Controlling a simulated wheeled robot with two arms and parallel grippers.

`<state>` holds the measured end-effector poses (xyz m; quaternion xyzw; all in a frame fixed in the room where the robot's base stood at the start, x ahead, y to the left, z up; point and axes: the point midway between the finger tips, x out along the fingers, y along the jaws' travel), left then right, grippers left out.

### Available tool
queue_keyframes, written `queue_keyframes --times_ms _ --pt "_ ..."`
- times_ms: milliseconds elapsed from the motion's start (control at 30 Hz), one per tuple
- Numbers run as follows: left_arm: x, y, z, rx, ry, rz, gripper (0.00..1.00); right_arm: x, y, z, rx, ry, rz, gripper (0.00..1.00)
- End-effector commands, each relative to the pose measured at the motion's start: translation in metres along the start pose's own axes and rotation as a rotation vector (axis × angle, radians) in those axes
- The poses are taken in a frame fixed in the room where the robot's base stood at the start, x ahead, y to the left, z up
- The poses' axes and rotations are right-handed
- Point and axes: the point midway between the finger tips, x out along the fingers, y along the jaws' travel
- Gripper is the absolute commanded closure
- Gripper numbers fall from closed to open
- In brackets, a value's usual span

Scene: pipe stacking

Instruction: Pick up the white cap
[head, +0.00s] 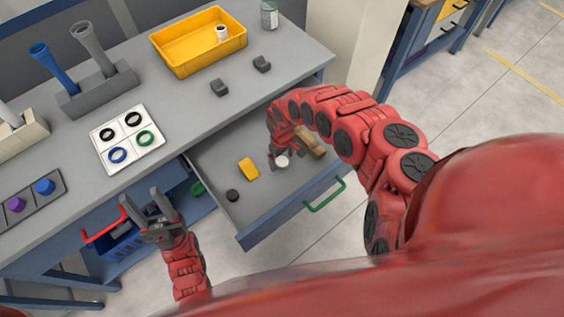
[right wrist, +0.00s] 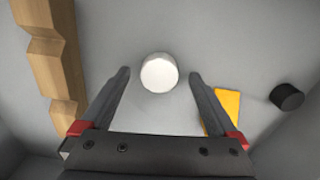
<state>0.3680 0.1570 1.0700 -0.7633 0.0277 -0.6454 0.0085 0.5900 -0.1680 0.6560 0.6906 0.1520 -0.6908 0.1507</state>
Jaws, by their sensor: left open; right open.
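The white cap (head: 282,161) lies in the open drawer (head: 240,216). In the right wrist view the round white cap (right wrist: 158,73) sits between and slightly beyond the two fingertips, with gaps on both sides. My right gripper (right wrist: 160,78) is open and empty, pointing down into the drawer; in the head view its jaws (head: 280,164) are partly hidden by my arm. My left gripper (head: 148,203) is open and empty, in front of the table's front edge, left of the drawer.
The drawer also holds a wooden piece (head: 311,143), a yellow block (head: 248,168) and a black cap (head: 232,195). Drawer walls surround my right gripper. On the table are a yellow bin (head: 183,62), a ring board (head: 104,154) and a pipe stand (head: 98,95).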

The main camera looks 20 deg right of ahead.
Motion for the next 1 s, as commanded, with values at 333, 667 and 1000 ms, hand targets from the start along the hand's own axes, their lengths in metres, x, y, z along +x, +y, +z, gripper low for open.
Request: queue_keyframes --times_ms 333,667,1000 --pt "0.0002 0.0000 0.0000 0.000 0.000 0.000 0.50 0.0053 0.0008 -0.0003 -0.001 0.001 0.003 0.05" --pt "0.0002 0.0000 -0.0001 0.000 0.000 0.000 0.50 0.0053 0.0007 -0.0001 0.000 0.000 0.002 0.64" --pt "0.0002 0.0000 0.0000 0.000 0.000 0.000 0.50 0.0052 0.0007 -0.0001 0.000 0.000 0.002 0.93"
